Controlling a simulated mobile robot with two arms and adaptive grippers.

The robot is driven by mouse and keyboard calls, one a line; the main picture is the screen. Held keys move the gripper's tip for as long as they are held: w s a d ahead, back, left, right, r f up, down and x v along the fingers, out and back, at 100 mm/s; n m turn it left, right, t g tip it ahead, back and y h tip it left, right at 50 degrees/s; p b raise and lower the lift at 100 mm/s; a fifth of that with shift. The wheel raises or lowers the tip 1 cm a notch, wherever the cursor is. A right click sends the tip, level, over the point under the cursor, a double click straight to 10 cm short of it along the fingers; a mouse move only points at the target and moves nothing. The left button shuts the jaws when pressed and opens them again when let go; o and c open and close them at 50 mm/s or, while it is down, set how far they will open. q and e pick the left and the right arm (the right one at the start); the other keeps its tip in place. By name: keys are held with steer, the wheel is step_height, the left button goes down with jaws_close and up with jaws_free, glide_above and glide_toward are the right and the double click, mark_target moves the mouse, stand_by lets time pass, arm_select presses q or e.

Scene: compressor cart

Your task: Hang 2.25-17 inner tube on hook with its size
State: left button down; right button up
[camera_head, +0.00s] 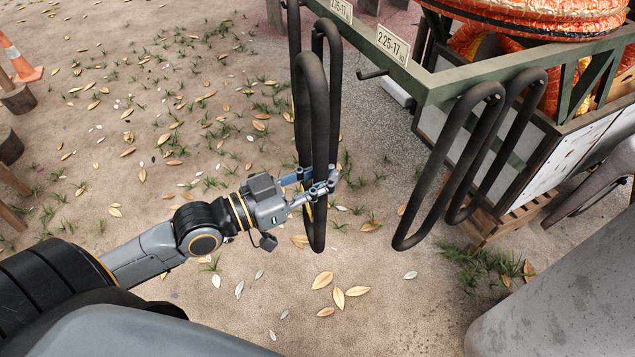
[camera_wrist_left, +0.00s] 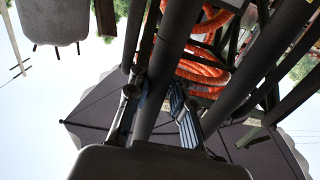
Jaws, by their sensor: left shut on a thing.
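My left gripper (camera_head: 322,185) is shut on a black inner tube (camera_head: 318,110), low on its long narrow loop. The tube is upright, its upper end near the green rail's left part; I cannot tell whether it touches anything there. In the left wrist view the tube (camera_wrist_left: 177,65) runs between the fingers (camera_wrist_left: 158,115). A white label reading 2.25-17 (camera_head: 393,43) is on the rail. A short dark hook (camera_head: 372,74) sticks out below and left of that label, with nothing on it. My right gripper is not in view.
Other black tubes (camera_head: 450,165) hang from the rail (camera_head: 470,75) right of the bare hook. A second label (camera_head: 341,9) is cut by the top edge. Orange coiled hose (camera_head: 540,15) lies on the cart. A grey rounded body (camera_head: 560,290) stands lower right.

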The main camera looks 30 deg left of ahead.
arm_select(q)
steer(key=shift+w+a+f+m+g+h+b, duration=0.4)
steer(key=shift+w+a+f+m+h+b, duration=0.15)
steer(key=shift+w+f+b, duration=0.25)
steer(key=w+d+f+b, duration=0.2)
steer(key=w+d, duration=0.4)
steer(key=w, duration=0.3)
steer(key=shift+w+d+f, duration=0.15)
steer(key=shift+w+f, duration=0.2)
steer(key=shift+f, duration=0.15)
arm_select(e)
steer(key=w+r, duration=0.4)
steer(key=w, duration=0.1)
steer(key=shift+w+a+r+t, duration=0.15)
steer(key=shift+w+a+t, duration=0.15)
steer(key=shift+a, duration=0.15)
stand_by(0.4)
